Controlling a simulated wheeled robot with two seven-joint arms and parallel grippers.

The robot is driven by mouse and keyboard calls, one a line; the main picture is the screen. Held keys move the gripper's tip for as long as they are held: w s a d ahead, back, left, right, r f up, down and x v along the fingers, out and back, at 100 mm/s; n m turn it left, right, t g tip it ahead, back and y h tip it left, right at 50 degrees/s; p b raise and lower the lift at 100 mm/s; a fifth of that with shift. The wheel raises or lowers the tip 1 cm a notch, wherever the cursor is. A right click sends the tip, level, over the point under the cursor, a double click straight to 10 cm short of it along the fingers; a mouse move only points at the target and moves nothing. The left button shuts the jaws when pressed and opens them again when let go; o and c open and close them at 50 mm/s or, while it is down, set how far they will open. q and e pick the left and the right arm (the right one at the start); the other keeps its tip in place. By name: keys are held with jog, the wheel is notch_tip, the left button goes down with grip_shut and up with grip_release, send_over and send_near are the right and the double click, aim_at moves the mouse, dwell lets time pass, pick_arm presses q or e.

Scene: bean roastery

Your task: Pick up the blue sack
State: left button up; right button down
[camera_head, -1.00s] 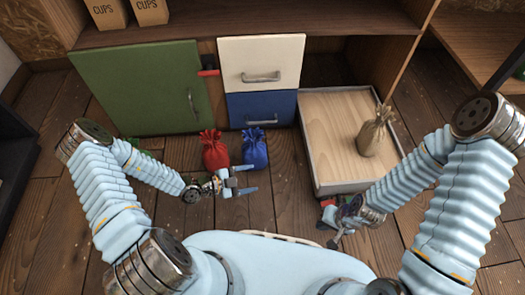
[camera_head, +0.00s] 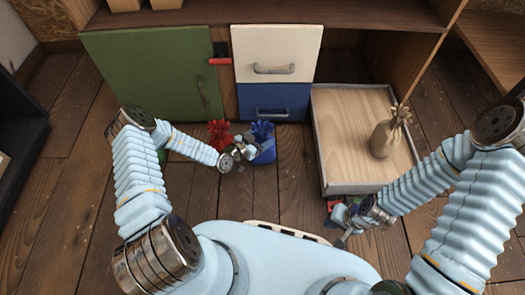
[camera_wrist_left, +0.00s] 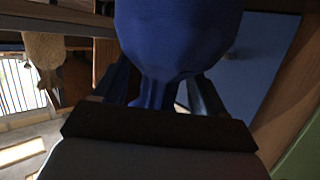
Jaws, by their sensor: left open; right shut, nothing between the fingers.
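The blue sack (camera_head: 267,156) stands on the wooden floor in front of the blue drawer, partly hidden by my left gripper. My left gripper (camera_head: 250,147) is open at the sack's upper part. In the left wrist view the blue sack (camera_wrist_left: 178,38) fills the upper middle, seen upside down. Its narrow neck lies between the two open fingers of the left gripper (camera_wrist_left: 160,92). I cannot tell whether either finger touches it. My right gripper (camera_head: 342,238) is shut and empty, low near the front of the pulled-out drawer.
A pulled-out wooden drawer (camera_head: 345,120) at the right holds a tan sack (camera_head: 384,138). A green door (camera_head: 150,80), a white drawer front (camera_head: 275,50) and a blue drawer front (camera_head: 285,97) stand behind.

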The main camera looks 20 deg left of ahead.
pick_arm(q)
jog(key=x, duration=0.2)
jog(key=shift+w+d+f, duration=0.1)
jog(key=shift+w+d, duration=0.05)
jog(key=shift+w, duration=0.05)
grip_shut()
dwell(0.4)
